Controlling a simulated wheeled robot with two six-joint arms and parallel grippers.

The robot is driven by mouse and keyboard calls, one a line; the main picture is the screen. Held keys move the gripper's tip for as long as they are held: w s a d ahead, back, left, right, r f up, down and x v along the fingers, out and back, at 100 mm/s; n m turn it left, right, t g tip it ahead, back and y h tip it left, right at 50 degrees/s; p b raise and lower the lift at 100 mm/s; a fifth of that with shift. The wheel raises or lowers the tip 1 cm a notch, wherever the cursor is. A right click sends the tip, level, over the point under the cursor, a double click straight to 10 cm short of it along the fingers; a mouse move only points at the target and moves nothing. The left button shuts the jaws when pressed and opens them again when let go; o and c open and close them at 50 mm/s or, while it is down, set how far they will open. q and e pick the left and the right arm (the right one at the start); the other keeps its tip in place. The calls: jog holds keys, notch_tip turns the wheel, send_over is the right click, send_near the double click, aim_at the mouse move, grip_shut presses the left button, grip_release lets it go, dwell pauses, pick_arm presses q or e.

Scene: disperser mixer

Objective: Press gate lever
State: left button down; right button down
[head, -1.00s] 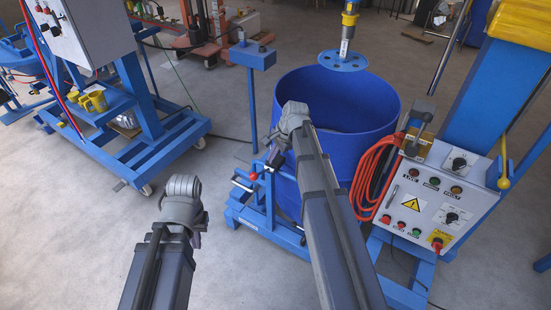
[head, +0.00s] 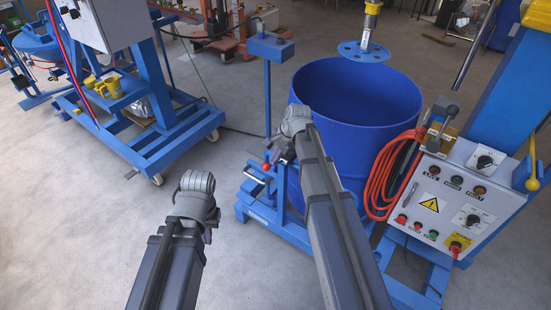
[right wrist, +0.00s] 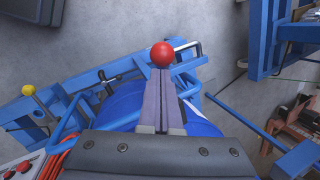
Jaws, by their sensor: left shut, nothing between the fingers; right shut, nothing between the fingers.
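The gate lever with its round red knob (head: 266,167) stands on the blue frame at the left side of the blue drum. In the right wrist view the red knob (right wrist: 162,54) sits straight beyond the fingertips. My right gripper (head: 281,156) is shut and empty beside the knob; its two fingers (right wrist: 162,73) lie together, their tips at the knob's lower edge. I cannot tell whether they touch it. The lever's shaft is largely hidden. My left gripper (head: 205,226) is shut and empty over the floor, left of the frame, its fingers mostly hidden.
The blue drum (head: 350,100) stands right of the lever, under the mixer disc (head: 363,51). A control box (head: 450,205) and orange cable (head: 385,180) are further right. A blue wheeled frame (head: 165,145) stands at left. Floor between is free.

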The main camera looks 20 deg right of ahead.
jog(key=shift+s+f, duration=0.1)
jog(key=s+a+f+t+h+b, duration=0.1)
jog(key=f+t+h+b, duration=0.1)
jog(key=f+b, duration=0.4)
jog(key=s+a+f+n+t+h+b, duration=0.1)
jog(key=a+f+t+h+b, duration=0.1)
jog(key=f+b, duration=0.4)
jog(key=h+b, duration=0.1)
jog(key=b, duration=0.3)
jog(key=shift+s+a+f+t+h+b, duration=0.2)
jog(key=shift+f+t+h+b, duration=0.1)
jog(key=shift+t+b, duration=0.1)
jog(key=shift+s, duration=0.1)
